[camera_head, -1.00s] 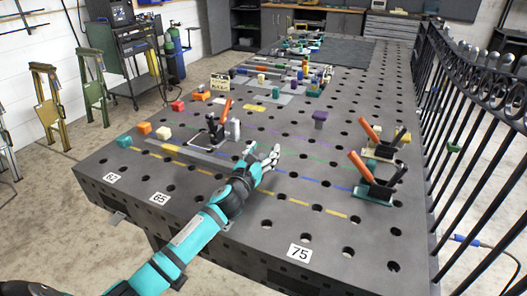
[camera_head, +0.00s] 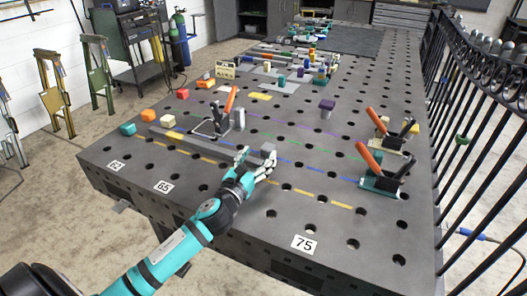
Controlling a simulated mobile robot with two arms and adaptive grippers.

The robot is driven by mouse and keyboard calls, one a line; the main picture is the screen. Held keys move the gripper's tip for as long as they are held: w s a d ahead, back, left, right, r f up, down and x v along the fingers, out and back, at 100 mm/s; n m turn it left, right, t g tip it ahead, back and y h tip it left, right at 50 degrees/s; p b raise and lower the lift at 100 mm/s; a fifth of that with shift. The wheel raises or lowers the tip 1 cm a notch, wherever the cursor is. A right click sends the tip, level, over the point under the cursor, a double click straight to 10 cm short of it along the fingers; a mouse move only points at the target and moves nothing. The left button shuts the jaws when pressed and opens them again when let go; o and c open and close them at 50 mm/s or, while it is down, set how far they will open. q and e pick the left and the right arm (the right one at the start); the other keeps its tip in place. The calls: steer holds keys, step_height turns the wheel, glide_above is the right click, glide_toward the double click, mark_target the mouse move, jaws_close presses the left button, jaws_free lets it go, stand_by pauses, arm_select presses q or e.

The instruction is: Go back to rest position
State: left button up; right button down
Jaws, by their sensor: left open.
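My left arm (camera_head: 190,235), teal and black, reaches in from the lower left over the dark perforated table (camera_head: 330,270). My left gripper (camera_head: 258,160) is open above the near part of the table, its pale fingers spread. A grey block (camera_head: 268,150) shows just beyond the fingertips. I cannot tell whether they touch it. A long grey bar (camera_head: 190,143) lies left of the gripper. Nothing shows held between the fingers. My right gripper is not in view.
An orange-handled clamp (camera_head: 229,100) stands beyond the gripper; two more (camera_head: 368,157) (camera_head: 377,124) stand at right. Small coloured blocks (camera_head: 148,115) lie at left. A black railing (camera_head: 490,130) runs along the right side. The table's near right part is clear.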

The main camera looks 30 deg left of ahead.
arm_select(q)
steer(key=shift+s+f, duration=0.25)
steer(key=shift+r, duration=0.2)
